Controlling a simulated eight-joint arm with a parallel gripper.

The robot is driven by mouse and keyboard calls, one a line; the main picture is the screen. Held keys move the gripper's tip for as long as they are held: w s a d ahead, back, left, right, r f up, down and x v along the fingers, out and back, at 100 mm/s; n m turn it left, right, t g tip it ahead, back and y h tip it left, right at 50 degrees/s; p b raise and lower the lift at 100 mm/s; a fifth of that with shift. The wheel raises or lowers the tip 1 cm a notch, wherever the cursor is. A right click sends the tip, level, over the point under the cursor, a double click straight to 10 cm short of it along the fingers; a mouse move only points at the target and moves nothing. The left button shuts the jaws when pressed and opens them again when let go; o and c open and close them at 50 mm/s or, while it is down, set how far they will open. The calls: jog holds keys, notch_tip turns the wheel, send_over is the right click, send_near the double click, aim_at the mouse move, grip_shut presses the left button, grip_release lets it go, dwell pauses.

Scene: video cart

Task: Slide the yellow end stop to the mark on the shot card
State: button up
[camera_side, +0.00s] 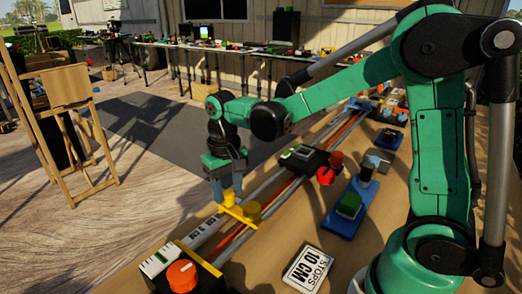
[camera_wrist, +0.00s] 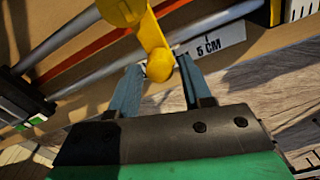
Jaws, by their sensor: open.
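The yellow end stop (camera_side: 243,210) sits on the slider rails, toward the near end. In the wrist view its round yellow knob (camera_wrist: 160,66) lies between the fingertips. My gripper (camera_side: 229,198) is above and around this knob, pointing down; in the wrist view my gripper (camera_wrist: 158,72) has its fingers apart, with a gap visible beside the knob. A white scale strip (camera_side: 206,231) runs along the rail; in the wrist view the scale strip (camera_wrist: 218,43) shows "5 CM".
A black carriage (camera_side: 310,158) sits farther up the rails. An end block with an orange knob (camera_side: 182,275) closes the near end. A red knob (camera_side: 326,175) and a blue plate with a green block (camera_side: 348,205) stand to the right.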

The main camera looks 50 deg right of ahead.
aim_at(258, 209)
jog(key=shift+r, duration=1.8)
jog(key=shift+s+r, duration=0.15)
jog(key=shift+s, duration=0.1)
jog(key=s+t, duration=0.1)
jog(key=s+r+n+t, duration=0.1)
jog(key=s+t, duration=0.1)
jog(key=s+n+t, duration=0.1)
jog(key=s+t, duration=0.1)
jog(key=shift+s+d+r, duration=0.1)
jog(key=shift+r, duration=0.3)
jog(key=shift+s+f+n+t, duration=0.3)
jog(key=shift+s+n+t, duration=0.2)
jog(key=shift+s+t, duration=0.45)
jog(key=shift+w, duration=0.2)
